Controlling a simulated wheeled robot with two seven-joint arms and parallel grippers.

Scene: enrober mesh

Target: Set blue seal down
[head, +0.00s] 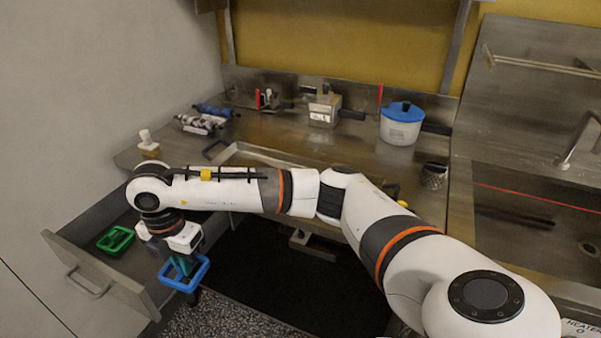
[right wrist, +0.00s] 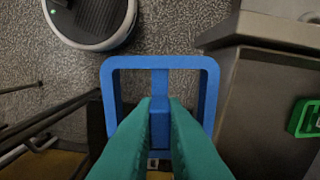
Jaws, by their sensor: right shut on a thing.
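The blue seal (head: 202,270) is a rectangular blue frame with a middle bar. My right gripper (head: 182,264) is shut on it and holds it in the air, just right of the open drawer (head: 135,288) in the head view. In the right wrist view the teal fingers (right wrist: 160,108) close on the middle bar of the blue seal (right wrist: 209,90), with the speckled floor below it. A green seal-like frame (head: 116,239) lies inside the drawer and shows at the right wrist view's right edge (right wrist: 304,118). My left gripper is not in view.
The drawer's front wall and handle (head: 88,286) stick out at the lower left. Above is a steel counter (head: 290,140) with a blue-lidded pot (head: 402,125), a metal box (head: 324,110) and a dark cup (head: 433,176). The drawer floor beside the green frame looks clear.

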